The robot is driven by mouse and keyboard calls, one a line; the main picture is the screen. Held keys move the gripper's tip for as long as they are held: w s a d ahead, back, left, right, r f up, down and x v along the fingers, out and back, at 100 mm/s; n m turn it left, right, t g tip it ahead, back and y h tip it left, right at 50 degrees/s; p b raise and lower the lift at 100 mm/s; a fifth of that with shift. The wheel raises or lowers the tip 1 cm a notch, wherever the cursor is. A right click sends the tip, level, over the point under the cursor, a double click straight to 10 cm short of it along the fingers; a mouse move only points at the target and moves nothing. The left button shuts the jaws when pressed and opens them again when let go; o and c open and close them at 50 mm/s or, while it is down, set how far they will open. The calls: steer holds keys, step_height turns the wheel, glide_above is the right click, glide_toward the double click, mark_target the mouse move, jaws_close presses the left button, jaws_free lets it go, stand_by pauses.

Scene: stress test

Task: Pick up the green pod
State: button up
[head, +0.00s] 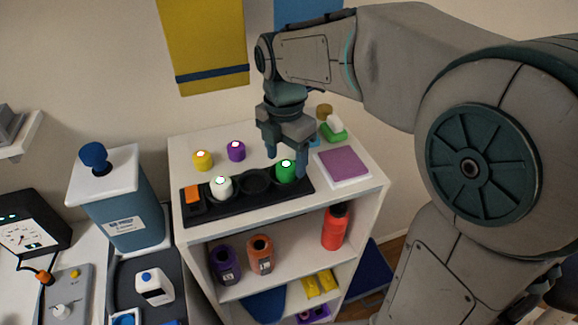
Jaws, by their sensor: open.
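The green pod (286,172) is a small green cup with a pale top, seated at the right end of a black tray (240,209) on top of a white shelf unit. My gripper (287,158) points down, open, above and around the area of the green pod. One finger shows just right of the pod and the other up and to its left. I cannot tell whether either finger touches it.
A white pod (221,187) sits in the same tray, with an empty round slot (254,182) beside the green pod. Yellow (203,161) and purple (236,151) pods stand behind. A purple pad (343,164) and a green-and-white item (334,129) lie to the right.

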steer(key=shift+f, duration=0.55)
steer(key=c, duration=1.1)
steer(key=shift+r, duration=0.1)
steer(key=shift+c, duration=0.2)
